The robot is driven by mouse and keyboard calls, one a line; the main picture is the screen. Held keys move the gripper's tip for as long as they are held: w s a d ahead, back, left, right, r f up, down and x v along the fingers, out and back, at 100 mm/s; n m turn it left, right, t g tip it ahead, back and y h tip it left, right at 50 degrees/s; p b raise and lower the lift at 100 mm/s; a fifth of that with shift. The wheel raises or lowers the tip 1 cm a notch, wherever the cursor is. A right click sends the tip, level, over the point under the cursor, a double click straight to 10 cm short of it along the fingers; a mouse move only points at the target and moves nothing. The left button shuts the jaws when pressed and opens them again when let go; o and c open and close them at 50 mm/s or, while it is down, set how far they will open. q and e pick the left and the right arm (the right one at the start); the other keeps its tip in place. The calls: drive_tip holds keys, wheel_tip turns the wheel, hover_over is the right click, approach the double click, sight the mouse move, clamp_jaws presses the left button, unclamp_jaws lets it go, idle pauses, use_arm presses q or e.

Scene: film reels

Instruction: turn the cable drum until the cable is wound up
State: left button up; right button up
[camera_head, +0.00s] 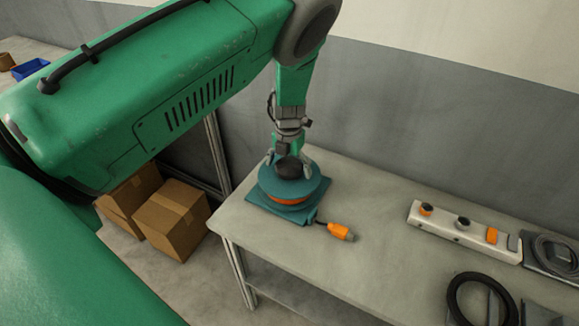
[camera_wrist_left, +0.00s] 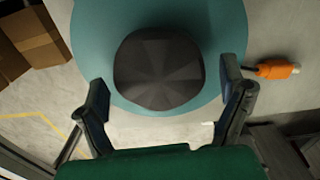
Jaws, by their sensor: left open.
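The cable drum (camera_head: 310,190) is a teal reel on a teal base plate near the left end of the table. Orange cable shows between its discs, and a dark knob (camera_head: 289,168) stands on top. A short dark lead runs from the base to an orange plug (camera_head: 341,231) on the table. My left gripper (camera_head: 288,160) is above the drum, pointing down at the knob. In the left wrist view its open fingers (camera_wrist_left: 165,98) stand on either side of the knob (camera_wrist_left: 158,68), with visible gaps. My right gripper is not in view.
A white power strip (camera_head: 455,231) with orange and grey parts lies to the right on the table (camera_head: 390,215). A black ring (camera_head: 482,300) is at the front right, a coiled cable (camera_head: 556,254) at the far right. Cardboard boxes (camera_head: 172,219) stand on the floor left of the table.

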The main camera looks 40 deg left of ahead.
use_arm(q)
drive_tip(key=shift+r, duration=0.2)
wheel_tip(320, 180, up, 11)
drive_tip(key=shift+r, duration=0.2)
drive_tip(key=shift+w, duration=0.1)
idle(0.3)
